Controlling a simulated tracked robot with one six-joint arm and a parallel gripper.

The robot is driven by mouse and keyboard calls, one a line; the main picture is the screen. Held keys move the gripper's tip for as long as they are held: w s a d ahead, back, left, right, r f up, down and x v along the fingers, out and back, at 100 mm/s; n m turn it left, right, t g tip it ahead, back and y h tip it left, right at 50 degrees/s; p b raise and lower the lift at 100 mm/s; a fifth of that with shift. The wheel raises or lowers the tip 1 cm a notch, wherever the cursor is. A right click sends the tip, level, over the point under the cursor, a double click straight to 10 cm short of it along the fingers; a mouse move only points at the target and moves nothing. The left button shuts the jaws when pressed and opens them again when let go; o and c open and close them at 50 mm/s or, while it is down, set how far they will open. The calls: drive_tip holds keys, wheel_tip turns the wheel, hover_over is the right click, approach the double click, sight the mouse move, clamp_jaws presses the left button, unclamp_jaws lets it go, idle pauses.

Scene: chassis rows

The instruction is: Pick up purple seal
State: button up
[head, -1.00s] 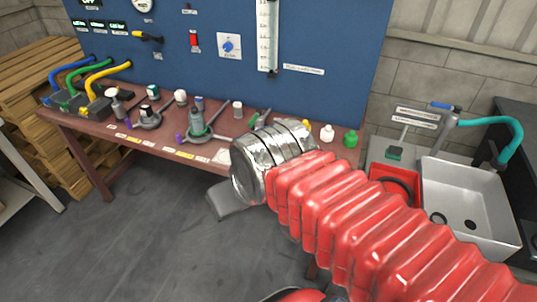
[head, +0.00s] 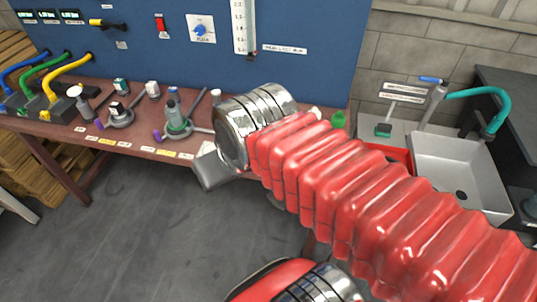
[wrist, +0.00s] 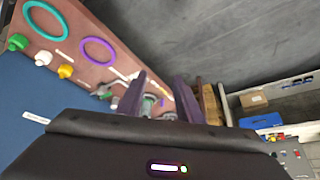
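A purple ring (wrist: 98,51), which looks like the purple seal, lies flat on the brown bench (wrist: 120,55) in the wrist view. It is to the upper left of my gripper (wrist: 158,88), well apart from it. My gripper's two dark fingers stand apart, with nothing seen held between them. Bench fittings show beyond the gap. In the head view my red-sleeved arm reaches toward the bench and covers its right part; the purple ring and my fingertips are not seen there.
A teal ring (wrist: 43,17) lies beside the purple one. White, yellow and green knobs line the bench near the blue panel (head: 130,50). Valve fittings (head: 176,122) with purple-ended handles stand left. A sink (head: 455,165) is at right. Grey floor is clear in front.

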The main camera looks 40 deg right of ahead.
drive_tip(key=w+d+f+m+g, duration=0.3)
drive_tip(key=w+d+m, duration=0.6)
drive_tip(key=d, duration=0.4)
drive_tip(key=w+d+f+m+g, duration=0.1)
drive_tip(key=w+d+f+m, duration=0.1)
drive_tip(key=d+f, duration=0.2)
drive_tip(key=w+d+f+m+g, duration=0.1)
drive_tip(key=w+d+f+m, duration=0.1)
drive_tip(key=d, duration=0.7)
wheel_tip(320, 180, down, 2)
drive_tip(key=shift+w+f+m+g, duration=0.1)
drive_tip(key=shift+w+m+g, duration=0.2)
drive_tip(key=shift+m, duration=0.2)
drive_tip(key=shift+d, duration=0.1)
drive_tip(key=shift+f, duration=4.3)
drive_tip(key=shift+d+f, duration=0.1)
drive_tip(key=shift+f, duration=2.45)
